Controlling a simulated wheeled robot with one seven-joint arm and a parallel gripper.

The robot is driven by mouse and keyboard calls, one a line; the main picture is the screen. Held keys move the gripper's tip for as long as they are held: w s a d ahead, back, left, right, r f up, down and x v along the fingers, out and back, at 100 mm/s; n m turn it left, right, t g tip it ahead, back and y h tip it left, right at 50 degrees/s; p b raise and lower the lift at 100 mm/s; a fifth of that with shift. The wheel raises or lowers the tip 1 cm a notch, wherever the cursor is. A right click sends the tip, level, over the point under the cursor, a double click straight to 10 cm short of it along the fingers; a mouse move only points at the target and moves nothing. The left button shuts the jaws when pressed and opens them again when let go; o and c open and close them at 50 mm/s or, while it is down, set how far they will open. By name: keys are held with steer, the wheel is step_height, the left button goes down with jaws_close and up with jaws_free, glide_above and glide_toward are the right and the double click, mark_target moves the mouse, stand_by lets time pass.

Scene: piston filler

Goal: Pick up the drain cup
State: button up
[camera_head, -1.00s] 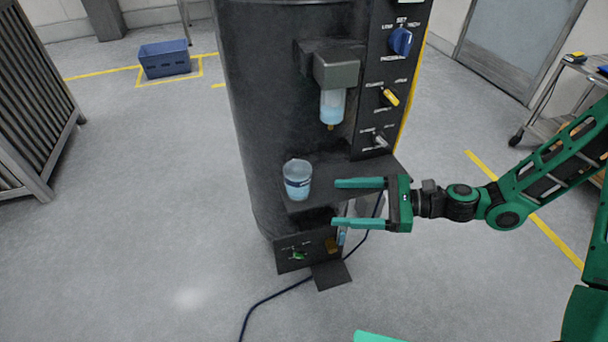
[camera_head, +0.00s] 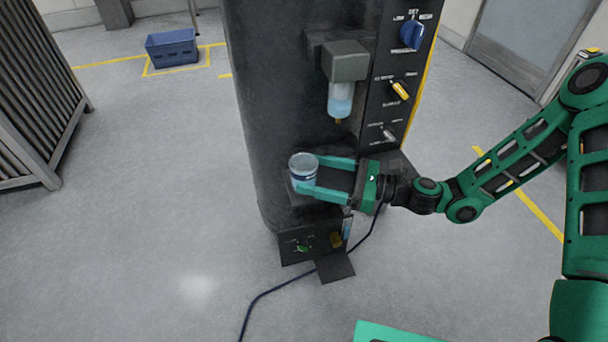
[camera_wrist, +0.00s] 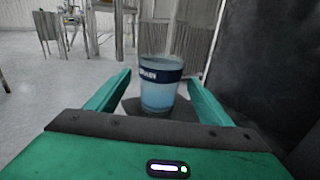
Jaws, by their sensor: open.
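The drain cup (camera_head: 303,169) is a clear cup with pale blue liquid and a dark blue label band. It stands upright on the small dark shelf (camera_head: 297,200) at the front of the black filler. My gripper (camera_head: 311,172) is open, its two green fingers reaching left to the cup. In the wrist view the cup (camera_wrist: 160,84) stands between and just beyond the fingertips of my gripper (camera_wrist: 158,82), with space visible on both sides. In the head view the near finger overlaps the cup's lower right side. I cannot tell whether it touches.
The filler nozzle with its clear blue-filled cylinder (camera_head: 341,98) hangs above and right of the cup. A cable (camera_head: 275,292) and a pedal (camera_head: 335,267) lie below. Space left of the cup is free.

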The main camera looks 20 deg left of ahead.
mark_target(303, 171)
steer(key=shift+a, duration=1.6)
steer(key=c, duration=1.2)
steer(key=shift+o, duration=0.2)
steer(key=shift+r, duration=0.15)
